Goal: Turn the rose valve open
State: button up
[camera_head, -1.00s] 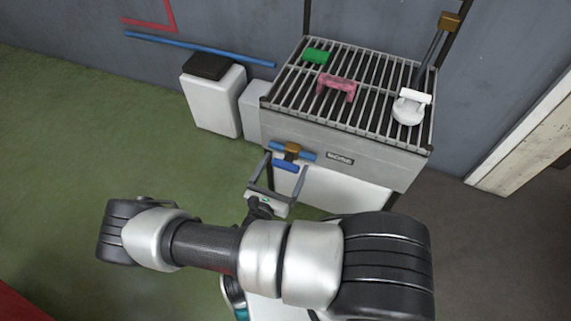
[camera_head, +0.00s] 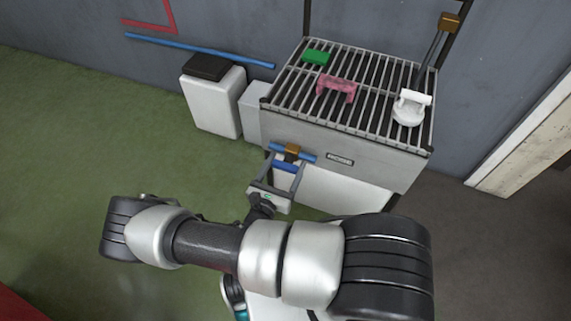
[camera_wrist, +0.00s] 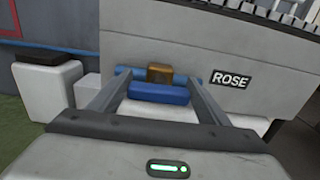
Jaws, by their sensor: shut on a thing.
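The rose valve sits on the front face of a grey box under a grate, left of a plate that reads ROSE in the wrist view (camera_wrist: 231,79). It has a blue pipe (camera_head: 308,156) with a brown block (camera_head: 292,150) on it and a blue bar handle (camera_head: 286,167) in front. In the wrist view the handle (camera_wrist: 160,93) lies roughly level, just below the brown block (camera_wrist: 160,73). My gripper (camera_head: 287,163) is shut on the handle, one finger at each end. It also shows in the wrist view (camera_wrist: 159,87).
The grate (camera_head: 372,75) on top carries a green block (camera_head: 315,57), a pink bracket (camera_head: 337,88) and a white round fitting (camera_head: 409,108). A white bin with a dark lid (camera_head: 212,100) stands to the left. Green floor is clear at left.

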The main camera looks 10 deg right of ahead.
jog(key=n, duration=0.4)
jog(key=shift+w+a+f, duration=0.1)
jog(key=shift+a, duration=0.1)
jog(key=n, duration=0.4)
jog(key=shift+a+f+n+b, duration=0.1)
jog(key=shift+f+n+b, duration=0.05)
jog(key=shift+n+b, duration=0.2)
jog(key=n, duration=0.4)
jog(key=shift+w+a+f+n+b, duration=0.1)
jog(key=shift+f+n+b, duration=0.15)
jog(key=shift+b, duration=0.15)
jog(key=n, duration=0.4)
jog(key=shift+f+b, duration=0.1)
jog(key=shift+b, duration=0.25)
jog(key=shift+n, duration=0.3)
jog(key=o, duration=1.1)
jog(key=shift+c, duration=0.2)
